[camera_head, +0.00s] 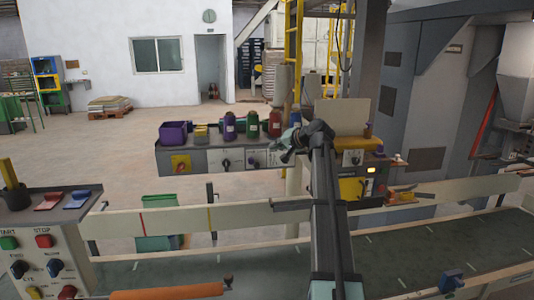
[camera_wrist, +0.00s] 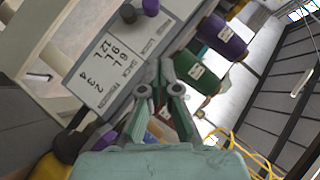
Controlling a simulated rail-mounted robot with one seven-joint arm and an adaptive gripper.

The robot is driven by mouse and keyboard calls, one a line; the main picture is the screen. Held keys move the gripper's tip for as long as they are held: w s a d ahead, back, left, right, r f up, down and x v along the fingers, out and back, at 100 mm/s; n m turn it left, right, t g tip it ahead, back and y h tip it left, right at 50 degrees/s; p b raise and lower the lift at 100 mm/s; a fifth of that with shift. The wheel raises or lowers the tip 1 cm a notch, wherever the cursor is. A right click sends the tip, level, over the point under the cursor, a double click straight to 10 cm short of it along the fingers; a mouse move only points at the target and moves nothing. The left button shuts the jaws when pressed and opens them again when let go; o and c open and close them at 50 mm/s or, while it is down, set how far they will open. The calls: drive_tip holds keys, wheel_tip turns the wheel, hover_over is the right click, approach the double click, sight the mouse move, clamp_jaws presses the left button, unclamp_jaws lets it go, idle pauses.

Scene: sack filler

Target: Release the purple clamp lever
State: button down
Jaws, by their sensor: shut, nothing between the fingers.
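No clamp lever can be made out for certain. In the wrist view a purple knob (camera_wrist: 150,7) sits by a dark round knob (camera_wrist: 127,13) at the top edge, on a pale panel (camera_wrist: 105,60) with printed numbers. A purple part (camera_wrist: 70,146) shows at lower left, partly hidden by my gripper; I cannot tell what it is. My gripper (camera_head: 288,152) is shut and empty at the front of the grey control shelf (camera_head: 205,160). In the wrist view its fingers (camera_wrist: 161,82) are close together, beside the panel and apart from the purple knob.
A conveyor (camera_head: 420,250) with pale side rails runs in front.

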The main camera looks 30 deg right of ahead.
drive_tip(key=shift+v, duration=1.85)
